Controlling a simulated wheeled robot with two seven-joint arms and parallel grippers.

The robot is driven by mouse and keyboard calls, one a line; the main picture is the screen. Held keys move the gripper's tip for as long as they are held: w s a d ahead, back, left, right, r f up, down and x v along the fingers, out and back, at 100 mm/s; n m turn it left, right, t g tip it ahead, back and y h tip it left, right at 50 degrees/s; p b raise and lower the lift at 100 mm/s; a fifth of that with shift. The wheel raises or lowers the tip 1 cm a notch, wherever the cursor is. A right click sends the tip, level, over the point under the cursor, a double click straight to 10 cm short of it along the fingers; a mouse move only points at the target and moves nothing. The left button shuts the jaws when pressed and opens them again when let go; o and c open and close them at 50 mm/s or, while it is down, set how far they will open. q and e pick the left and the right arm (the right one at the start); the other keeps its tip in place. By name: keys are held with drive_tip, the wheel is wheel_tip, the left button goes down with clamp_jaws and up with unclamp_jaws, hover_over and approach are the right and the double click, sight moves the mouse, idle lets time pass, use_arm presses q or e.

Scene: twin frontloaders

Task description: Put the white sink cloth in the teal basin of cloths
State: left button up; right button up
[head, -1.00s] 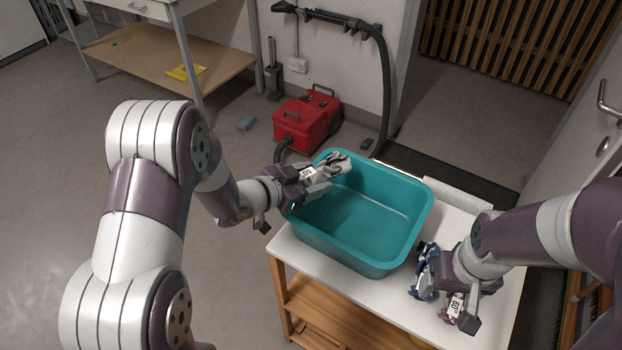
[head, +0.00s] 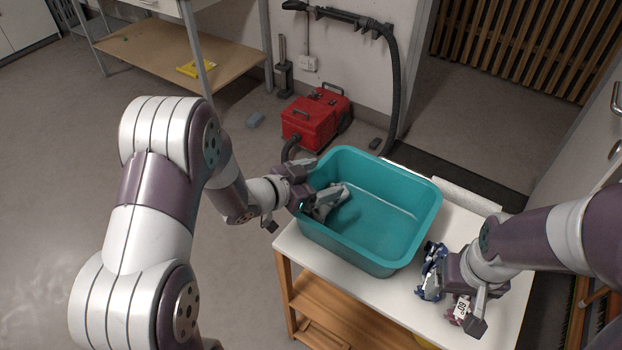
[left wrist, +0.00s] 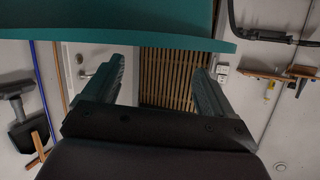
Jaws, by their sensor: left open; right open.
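The teal basin (head: 400,262) stands on the white-topped cart. A white-grey cloth (head: 327,203) lies inside it, against the left part of the basin. My left gripper (head: 312,185) is at the basin's left rim, above the cloth. In the left wrist view its fingers (left wrist: 158,85) are apart with nothing between them, and the basin's edge (left wrist: 120,35) crosses the top. My right gripper (head: 455,300) is open at the right of the basin, low over the cart top. A blue patterned cloth (head: 432,272) and a reddish cloth with a white label (head: 461,309) lie beside it, partly hidden.
The cart top (head: 300,247) is narrow, with a rolled white item (head: 468,194) at its back edge. A red machine (head: 315,120) with a black hose stands on the floor behind. A workbench (head: 175,57) is at the back left. Floor at left is clear.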

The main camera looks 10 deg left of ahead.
use_arm(q)
drive_tip(key=r+p+v, duration=0.1)
drive_tip(key=p+v, duration=0.1)
drive_tip(key=v, duration=1)
drive_tip(key=a+f+n+g+y, duration=0.2)
drive_tip(key=a+n+y, duration=0.25)
drive_tip(key=y, duration=0.35)
drive_tip(key=s+d+f+n+g+y, duration=0.1)
drive_tip(key=s+d+n+g, duration=0.3)
drive_tip(key=s+g, duration=0.6)
wheel_tip(320, 180, up, 8)
drive_tip(key=s+t+p, duration=0.2)
drive_tip(key=p, duration=0.5)
drive_tip(key=shift+a+t+p, duration=0.3)
drive_tip(key=shift+a+p, duration=0.1)
drive_tip(key=shift+a, duration=0.05)
drive_tip(key=shift+w+n, duration=0.1)
drive_tip(key=shift+n, duration=0.15)
